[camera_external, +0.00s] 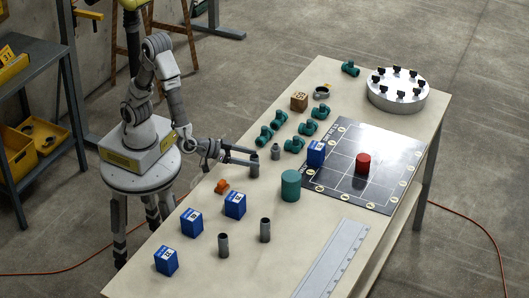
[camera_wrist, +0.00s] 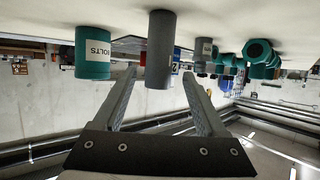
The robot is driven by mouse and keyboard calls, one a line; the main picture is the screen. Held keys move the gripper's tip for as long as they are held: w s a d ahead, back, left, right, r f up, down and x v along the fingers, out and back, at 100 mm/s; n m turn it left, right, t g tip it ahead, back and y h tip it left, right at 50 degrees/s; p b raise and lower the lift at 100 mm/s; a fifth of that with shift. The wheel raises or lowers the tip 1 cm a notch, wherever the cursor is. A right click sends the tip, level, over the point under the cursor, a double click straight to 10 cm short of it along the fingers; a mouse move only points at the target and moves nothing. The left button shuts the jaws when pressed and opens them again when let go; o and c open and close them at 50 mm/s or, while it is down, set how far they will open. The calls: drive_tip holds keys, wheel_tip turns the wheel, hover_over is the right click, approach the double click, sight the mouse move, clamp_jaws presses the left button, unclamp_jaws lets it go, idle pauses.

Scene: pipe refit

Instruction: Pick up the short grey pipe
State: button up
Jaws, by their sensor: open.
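A grey pipe (camera_external: 254,167) stands upright on the table at my gripper (camera_external: 254,156). In the wrist view, which is upside down, the pipe (camera_wrist: 160,48) appears between the two fingertips of my gripper (camera_wrist: 159,75), with space on each side. My gripper is open and the fingers do not visibly touch the pipe. A smaller grey piece (camera_external: 275,153) with a narrower top stands just beyond it. Two more grey pipes, one at the front (camera_external: 223,245) and one right of it (camera_external: 265,230), stand upright. I cannot tell the pipes' exact lengths apart.
A green cylinder (camera_external: 290,186) stands right of the gripper, marked BOLTS in the wrist view (camera_wrist: 92,52). Several green fittings (camera_external: 294,145) lie beyond. An orange piece (camera_external: 222,186) and blue boxes (camera_external: 235,205) are nearer. A black board (camera_external: 392,154) holds a red cylinder (camera_external: 362,163).

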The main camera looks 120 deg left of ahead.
drive_tip(key=b+x, duration=0.1)
drive_tip(key=x, duration=0.1)
drive_tip(key=f+b+x, duration=0.1)
drive_tip(key=x, duration=0.1)
drive_tip(key=shift+d, duration=0.1)
drive_tip(key=shift+w+a+f, duration=0.1)
drive_tip(key=shift+w+a, duration=0.15)
drive_tip(key=shift+w, duration=0.15)
clamp_jaws()
